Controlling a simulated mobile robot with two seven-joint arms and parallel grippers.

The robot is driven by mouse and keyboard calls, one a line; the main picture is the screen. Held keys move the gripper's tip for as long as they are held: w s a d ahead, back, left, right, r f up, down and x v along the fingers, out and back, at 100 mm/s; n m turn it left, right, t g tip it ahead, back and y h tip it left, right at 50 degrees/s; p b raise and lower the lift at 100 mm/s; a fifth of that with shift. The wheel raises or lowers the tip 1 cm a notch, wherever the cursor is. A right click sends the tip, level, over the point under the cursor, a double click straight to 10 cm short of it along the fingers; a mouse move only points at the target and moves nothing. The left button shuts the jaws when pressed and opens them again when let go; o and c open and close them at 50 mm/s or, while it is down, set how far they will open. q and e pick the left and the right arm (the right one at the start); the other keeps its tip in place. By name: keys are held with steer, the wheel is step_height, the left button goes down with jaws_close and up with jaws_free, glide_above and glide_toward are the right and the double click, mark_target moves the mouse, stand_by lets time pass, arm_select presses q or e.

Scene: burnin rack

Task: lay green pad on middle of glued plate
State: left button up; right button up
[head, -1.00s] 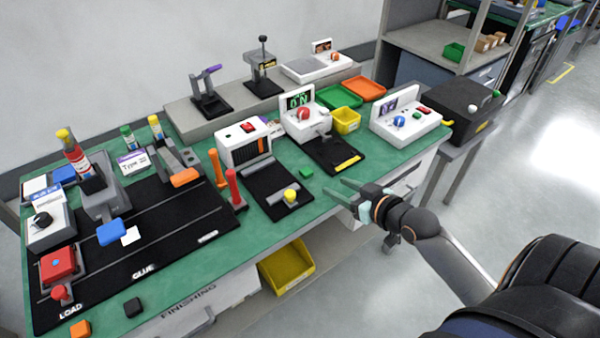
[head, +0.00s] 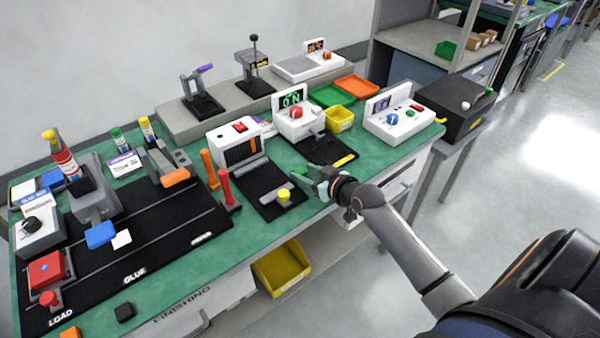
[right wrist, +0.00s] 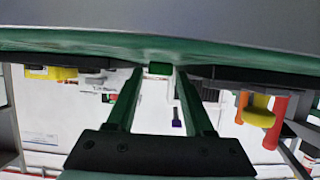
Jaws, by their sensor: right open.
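The small green pad (head: 299,170) lies on the green bench top, just right of a black mat with a yellow knob. My right gripper (head: 310,178) is at the pad and open. In the right wrist view the pad (right wrist: 160,69) shows between the two fingertips (right wrist: 160,76); I cannot tell whether they touch it. A thin white square (head: 121,239) lies on the black glue mat beside a blue block; it may be the glued plate, but glue on it is too small to make out. My left gripper is not in view.
The black mat (head: 160,255) marked LOAD and GLUE fills the left of the bench. Orange and red upright handles (head: 229,187) stand between it and the pad. A white ON device (head: 297,122) and a yellow bin (head: 339,118) stand behind the gripper.

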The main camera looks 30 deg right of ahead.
steer(key=shift+w+f, duration=0.15)
steer(key=shift+w, duration=0.2)
jaws_close()
